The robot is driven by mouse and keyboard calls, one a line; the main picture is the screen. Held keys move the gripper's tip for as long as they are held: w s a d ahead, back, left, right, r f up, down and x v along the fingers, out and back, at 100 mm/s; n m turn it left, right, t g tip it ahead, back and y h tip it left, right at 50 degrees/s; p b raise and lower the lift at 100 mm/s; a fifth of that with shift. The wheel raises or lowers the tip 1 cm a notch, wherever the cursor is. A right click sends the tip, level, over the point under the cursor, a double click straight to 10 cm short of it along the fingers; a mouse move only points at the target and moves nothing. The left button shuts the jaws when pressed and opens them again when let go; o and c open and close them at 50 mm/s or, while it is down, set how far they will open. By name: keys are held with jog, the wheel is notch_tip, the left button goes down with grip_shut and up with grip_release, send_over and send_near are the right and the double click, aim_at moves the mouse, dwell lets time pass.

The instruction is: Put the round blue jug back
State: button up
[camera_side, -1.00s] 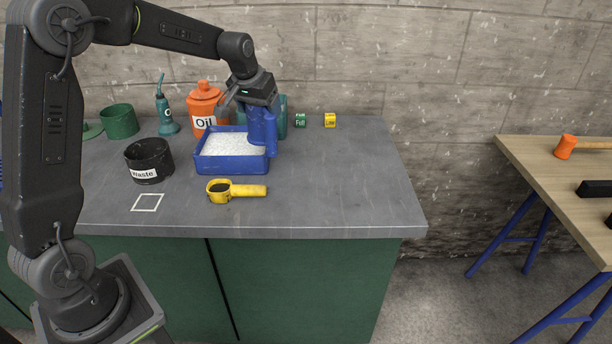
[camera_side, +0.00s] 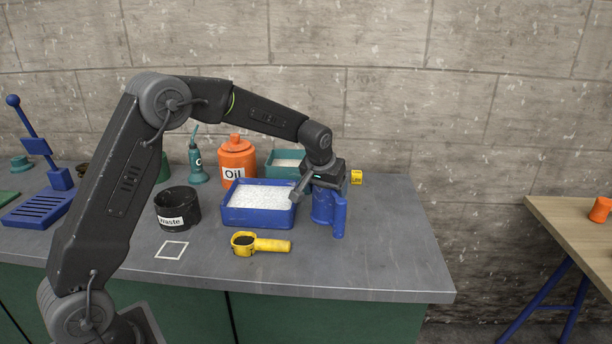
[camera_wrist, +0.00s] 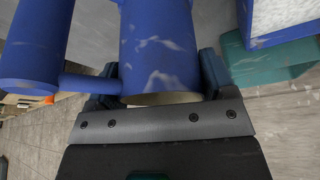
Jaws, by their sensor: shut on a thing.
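The round blue jug (camera_side: 322,207) is upright in my gripper (camera_side: 324,184), just right of the blue tray of white granules. Its thick blue handle (camera_side: 340,214) points right and toward the front. I cannot tell whether its base touches the worktop. In the wrist view, the jug body (camera_wrist: 160,50) fills the top middle between the jaws, and the handle (camera_wrist: 30,50) is at the left. My gripper is shut on the jug near its rim. A white square outline (camera_side: 172,250) marks the worktop at the front left.
The blue tray (camera_side: 257,217) stands left of the jug, a teal tray (camera_side: 278,169) behind it. An orange Oil can (camera_side: 237,160), teal oiler (camera_side: 196,165) and black waste pot (camera_side: 177,208) stand left. A yellow scoop (camera_side: 262,244) lies in front.

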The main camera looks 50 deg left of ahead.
aim_at(333, 206)
jog(key=shift+w+d+f, duration=0.55)
jog(key=shift+w+d, duration=0.05)
jog(key=shift+d, duration=0.25)
notch_tip(333, 206, down, 2)
jog(key=shift+a+f, duration=0.1)
jog(key=shift+f, duration=0.65)
jog(key=o, duration=1.2)
jog(key=shift+s+f, duration=0.1)
jog(key=shift+f, duration=0.15)
